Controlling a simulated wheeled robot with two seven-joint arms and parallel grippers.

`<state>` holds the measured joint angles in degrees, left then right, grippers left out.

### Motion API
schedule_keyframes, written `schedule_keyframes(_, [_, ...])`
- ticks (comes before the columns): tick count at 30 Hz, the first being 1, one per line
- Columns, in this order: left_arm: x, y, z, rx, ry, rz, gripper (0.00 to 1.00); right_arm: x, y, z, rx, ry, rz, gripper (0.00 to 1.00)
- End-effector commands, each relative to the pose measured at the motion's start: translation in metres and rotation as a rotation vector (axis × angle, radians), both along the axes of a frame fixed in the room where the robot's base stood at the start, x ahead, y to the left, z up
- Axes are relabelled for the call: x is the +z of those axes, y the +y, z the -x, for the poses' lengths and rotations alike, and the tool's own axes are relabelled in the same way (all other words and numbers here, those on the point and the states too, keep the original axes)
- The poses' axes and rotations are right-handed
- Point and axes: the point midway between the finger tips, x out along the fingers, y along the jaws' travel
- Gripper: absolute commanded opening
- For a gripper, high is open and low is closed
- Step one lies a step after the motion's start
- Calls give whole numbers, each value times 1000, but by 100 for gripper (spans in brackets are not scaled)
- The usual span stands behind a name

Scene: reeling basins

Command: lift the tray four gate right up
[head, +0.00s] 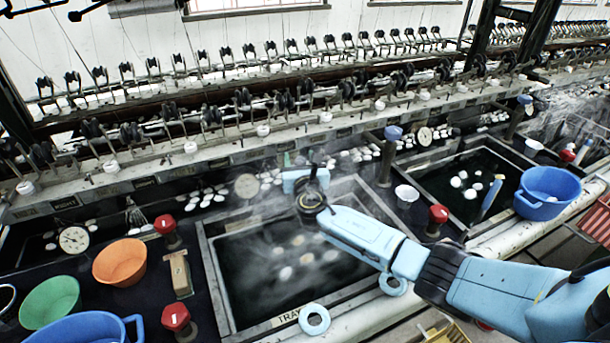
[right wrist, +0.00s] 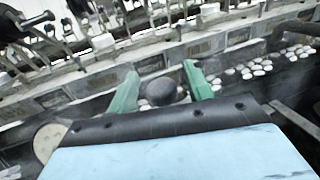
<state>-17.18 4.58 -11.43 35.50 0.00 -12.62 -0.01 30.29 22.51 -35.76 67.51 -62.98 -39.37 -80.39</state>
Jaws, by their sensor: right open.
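A dark, water-filled basin (head: 213,258) with a grey rim and a plate reading "TRAY" (head: 286,318) lies in the middle of the head view. Pale cocoons float in it under steam. My right arm reaches over it from the right, and my right gripper (head: 300,172) is at its back edge. In the right wrist view the green fingers of the right gripper (right wrist: 161,82) stand apart, with a dark rounded knob (right wrist: 161,92) between them. I cannot tell whether they touch it, or whether it belongs to the gate. My left gripper is not in view.
Red-knobbed posts (head: 438,213) and a blue-knobbed post (head: 393,133) stand around the basins. An orange bowl (head: 120,262), a green bowl (head: 50,301) and a blue tub (head: 546,192) sit at the sides. A reeling frame (head: 235,147) runs along the back.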

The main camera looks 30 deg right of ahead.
Motion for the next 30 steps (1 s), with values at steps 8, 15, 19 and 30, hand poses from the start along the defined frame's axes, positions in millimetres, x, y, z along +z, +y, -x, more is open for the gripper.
schedule_keyframes(8, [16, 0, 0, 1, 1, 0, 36, 1, 17, 53, 2, 2, -1, 51])
schedule_keyframes(15, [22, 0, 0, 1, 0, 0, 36, 1, 31, 94, 0, 2, -1, 51])
schedule_keyframes(19, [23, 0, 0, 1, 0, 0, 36, 1, 34, 106, 0, 0, 1, 51])
schedule_keyframes(30, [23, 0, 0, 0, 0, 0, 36, 1, 36, 111, -1, -1, 1, 51])
